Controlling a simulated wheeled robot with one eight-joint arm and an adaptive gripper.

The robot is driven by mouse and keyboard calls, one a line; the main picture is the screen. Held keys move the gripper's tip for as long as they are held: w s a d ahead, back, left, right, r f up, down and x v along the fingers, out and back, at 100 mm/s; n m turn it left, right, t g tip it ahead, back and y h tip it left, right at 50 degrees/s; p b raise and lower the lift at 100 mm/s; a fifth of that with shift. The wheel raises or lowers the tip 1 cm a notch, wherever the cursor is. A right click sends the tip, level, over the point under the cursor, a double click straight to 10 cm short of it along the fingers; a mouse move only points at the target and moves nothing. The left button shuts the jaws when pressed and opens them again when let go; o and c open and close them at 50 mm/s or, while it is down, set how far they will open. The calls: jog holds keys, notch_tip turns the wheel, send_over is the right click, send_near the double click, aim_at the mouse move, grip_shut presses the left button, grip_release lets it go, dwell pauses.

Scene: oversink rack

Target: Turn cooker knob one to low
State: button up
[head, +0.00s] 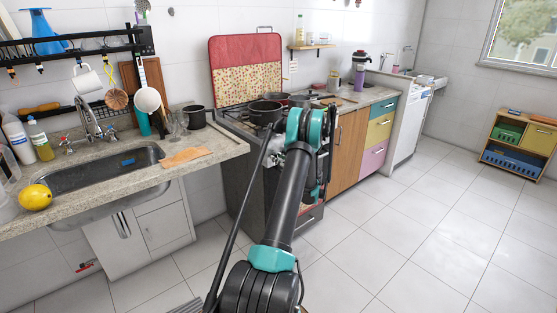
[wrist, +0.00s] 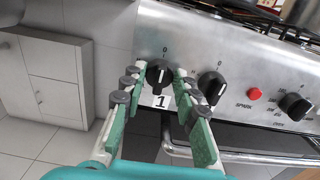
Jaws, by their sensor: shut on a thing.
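Cooker knob one (wrist: 158,73) is a round black knob with a white pointer line, on the steel front panel of the cooker (wrist: 222,42) in the wrist view. In the head view the cooker (head: 246,172) stands at the counter's end, and my arm hides the knobs.
To the right of knob one are a second black knob (wrist: 211,86), a red spark button (wrist: 255,93) and an oven knob (wrist: 295,106). The oven handle (wrist: 250,158) runs below them. Pots (head: 266,110) stand on the cooker top. The tiled floor (head: 420,230) at right is clear.

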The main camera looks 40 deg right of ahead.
jog(key=shift+a+f+n, duration=0.1)
jog(key=shift+f+n, duration=0.1)
jog(key=shift+n, duration=7.25)
jog(key=shift+f+n, duration=0.15)
jog(key=shift+n, duration=7.3)
jog(key=o, duration=1.1)
